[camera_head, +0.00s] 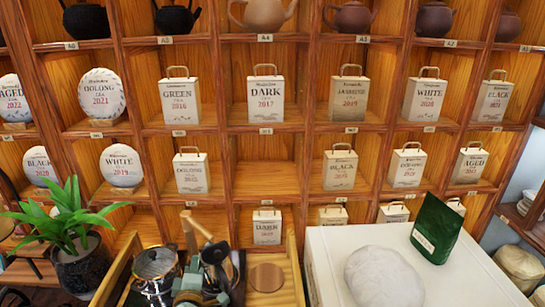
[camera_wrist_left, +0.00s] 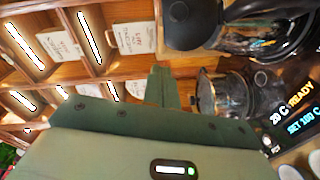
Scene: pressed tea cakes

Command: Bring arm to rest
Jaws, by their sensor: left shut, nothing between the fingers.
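My left gripper (camera_head: 192,268), in muted green, is low in the head view, left of centre, above a wooden tray or stand with tea gear. In the left wrist view its fingers (camera_wrist_left: 162,86) are together with nothing between them. A glass kettle (camera_head: 155,264) stands just to its left and a black kettle (camera_head: 214,254) just to its right. In the wrist view a black kettle (camera_wrist_left: 195,28) and a glass kettle (camera_wrist_left: 232,94) are close beside the fingers. I cannot tell whether the gripper touches either. My right gripper is not in view.
A wooden shelf (camera_head: 265,129) with boxed teas, round tea cakes and teapots stands behind. A potted plant (camera_head: 83,265) is at left. A white surface (camera_head: 325,250) at right bears a pale rounded lump (camera_head: 384,277) and a green pouch (camera_head: 435,228). A lit display (camera_wrist_left: 290,105) shows in the wrist view.

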